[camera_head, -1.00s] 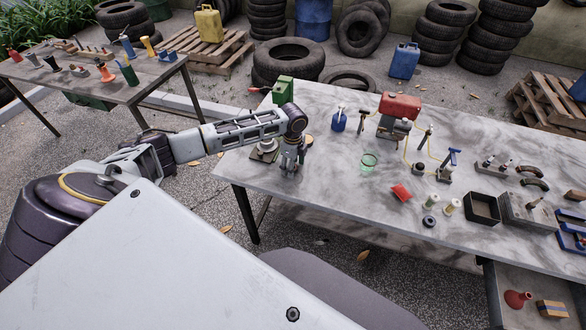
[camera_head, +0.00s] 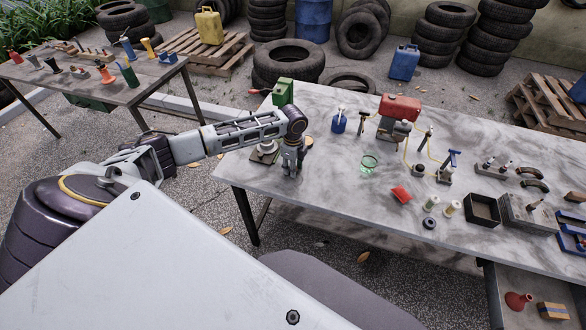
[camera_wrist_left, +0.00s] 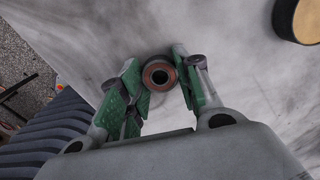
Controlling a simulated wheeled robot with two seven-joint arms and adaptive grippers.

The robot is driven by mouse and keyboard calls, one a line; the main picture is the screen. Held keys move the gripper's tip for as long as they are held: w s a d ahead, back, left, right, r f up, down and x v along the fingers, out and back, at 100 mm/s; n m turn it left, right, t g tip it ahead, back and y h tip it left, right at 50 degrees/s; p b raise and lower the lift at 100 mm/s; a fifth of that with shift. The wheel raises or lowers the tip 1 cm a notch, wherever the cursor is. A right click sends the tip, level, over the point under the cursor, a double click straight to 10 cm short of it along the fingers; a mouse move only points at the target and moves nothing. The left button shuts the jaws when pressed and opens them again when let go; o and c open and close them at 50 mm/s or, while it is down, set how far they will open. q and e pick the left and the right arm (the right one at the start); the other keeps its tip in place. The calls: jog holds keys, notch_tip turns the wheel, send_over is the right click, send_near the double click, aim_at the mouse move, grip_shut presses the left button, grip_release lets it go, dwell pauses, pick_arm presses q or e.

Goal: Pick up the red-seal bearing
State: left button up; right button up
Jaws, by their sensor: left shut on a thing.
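The red-seal bearing (camera_wrist_left: 160,75) shows in the left wrist view as a small dark ring with a reddish inner band. It sits between the green-padded fingers of my left gripper (camera_wrist_left: 158,88), which is shut on it. In the head view my left gripper (camera_head: 290,166) points down over the left end of the marble-topped table, and the bearing is too hidden by the fingers to make out there. Whether the bearing touches the table cannot be told. My right gripper is not in view.
The marble-topped table (camera_head: 330,187) has a grey post on a base (camera_head: 265,152) just left of the gripper. Bare tabletop lies right of the gripper.

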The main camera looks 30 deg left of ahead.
pick_arm(q)
jog(key=shift+r, duration=0.15)
jog(key=shift+r, duration=4.9)
